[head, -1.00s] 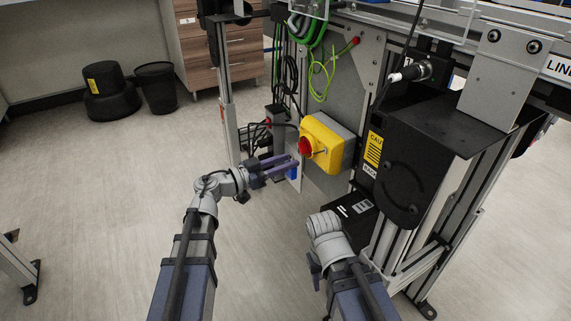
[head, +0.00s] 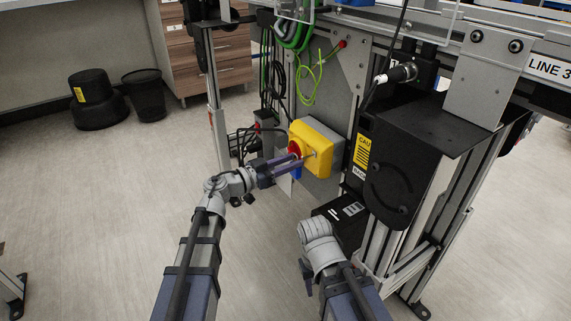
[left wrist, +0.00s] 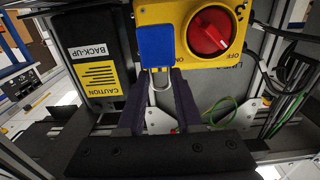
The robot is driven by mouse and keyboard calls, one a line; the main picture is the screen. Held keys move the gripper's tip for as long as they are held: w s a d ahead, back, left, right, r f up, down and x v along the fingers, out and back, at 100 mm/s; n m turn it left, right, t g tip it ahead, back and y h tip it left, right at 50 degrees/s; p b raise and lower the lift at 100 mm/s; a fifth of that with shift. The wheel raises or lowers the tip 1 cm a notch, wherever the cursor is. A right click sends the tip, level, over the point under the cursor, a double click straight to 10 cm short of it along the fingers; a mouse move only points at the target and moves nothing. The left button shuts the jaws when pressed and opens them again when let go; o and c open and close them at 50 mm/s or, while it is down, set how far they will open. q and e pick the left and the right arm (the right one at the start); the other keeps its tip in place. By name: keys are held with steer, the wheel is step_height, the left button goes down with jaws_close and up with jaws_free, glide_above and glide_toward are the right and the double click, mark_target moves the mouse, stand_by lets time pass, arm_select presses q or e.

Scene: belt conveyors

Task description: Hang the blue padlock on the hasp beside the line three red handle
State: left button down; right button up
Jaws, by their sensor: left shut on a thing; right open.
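A black motor cover (head: 405,165) and frame posts stand right of the box. Cables (head: 250,142) hang left of it. A "LINE 3" label (head: 549,68) is on the conveyor. Floor at left is clear up to black bins (head: 146,95).

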arm_select(q)
steer(key=shift+w+d+f+b, duration=0.25)
steer(key=shift+w+d, duration=0.2)
steer(key=shift+d, duration=0.15)
steer(key=shift+w+d+f+b, duration=0.2)
steer(key=shift+w+d, duration=0.2)
steer(key=shift+d, duration=0.2)
steer(key=shift+w+d+f+b, duration=0.25)
steer(key=shift+w+d, duration=0.2)
steer(key=shift+d, duration=0.15)
steer(key=c, duration=0.5)
jaws_free()
steer(key=v, duration=0.7)
steer(key=shift+s+a, duration=0.25)
steer(key=shift+a, duration=0.05)
